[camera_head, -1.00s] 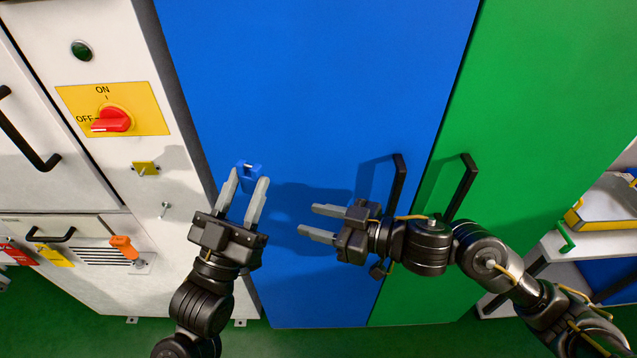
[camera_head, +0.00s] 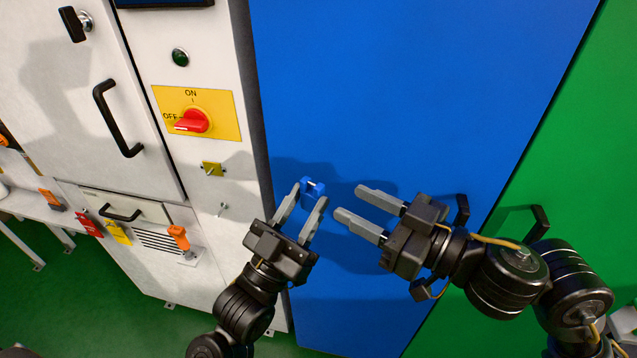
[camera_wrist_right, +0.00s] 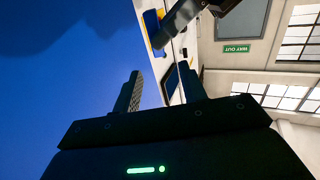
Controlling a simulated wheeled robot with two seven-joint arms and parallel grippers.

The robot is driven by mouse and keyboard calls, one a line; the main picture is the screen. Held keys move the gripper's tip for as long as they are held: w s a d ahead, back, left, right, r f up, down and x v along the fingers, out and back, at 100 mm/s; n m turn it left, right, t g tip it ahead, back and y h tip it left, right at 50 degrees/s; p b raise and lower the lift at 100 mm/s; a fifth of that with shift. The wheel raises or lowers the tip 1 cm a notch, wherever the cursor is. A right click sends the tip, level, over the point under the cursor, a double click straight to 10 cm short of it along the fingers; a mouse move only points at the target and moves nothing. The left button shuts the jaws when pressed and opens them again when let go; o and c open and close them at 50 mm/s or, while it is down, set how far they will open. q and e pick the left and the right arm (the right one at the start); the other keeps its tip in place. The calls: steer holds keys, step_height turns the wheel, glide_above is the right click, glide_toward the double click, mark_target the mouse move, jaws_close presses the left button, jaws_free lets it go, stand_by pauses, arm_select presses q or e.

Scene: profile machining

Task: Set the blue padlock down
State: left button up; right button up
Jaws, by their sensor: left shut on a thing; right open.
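The blue padlock (camera_head: 312,188) is between the fingertips of my left gripper (camera_head: 306,203), which is shut on it. It is held up in front of the blue cabinet door, and its lower part is partly hidden by the fingers. My right gripper (camera_head: 352,206) is open and empty, just right of the left one, with its fingers pointing left. In the right wrist view the right gripper's fingers (camera_wrist_right: 160,95) are apart with nothing between them.
A white machine panel at left carries a red rotary switch (camera_head: 193,121) on a yellow plate, a brass hasp (camera_head: 212,169) and an orange-handled key or tag (camera_head: 179,236). A white table (camera_head: 35,209) stands at far left. A green cabinet (camera_head: 590,170) is at right.

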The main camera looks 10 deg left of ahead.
mark_target(322, 188)
steer(key=x, duration=0.9)
steer(key=shift+w+a, duration=0.15)
steer(key=shift+a, duration=0.15)
jaws_close()
arm_select(q)
steer(key=o, duration=1.1)
steer(key=shift+o, duration=0.2)
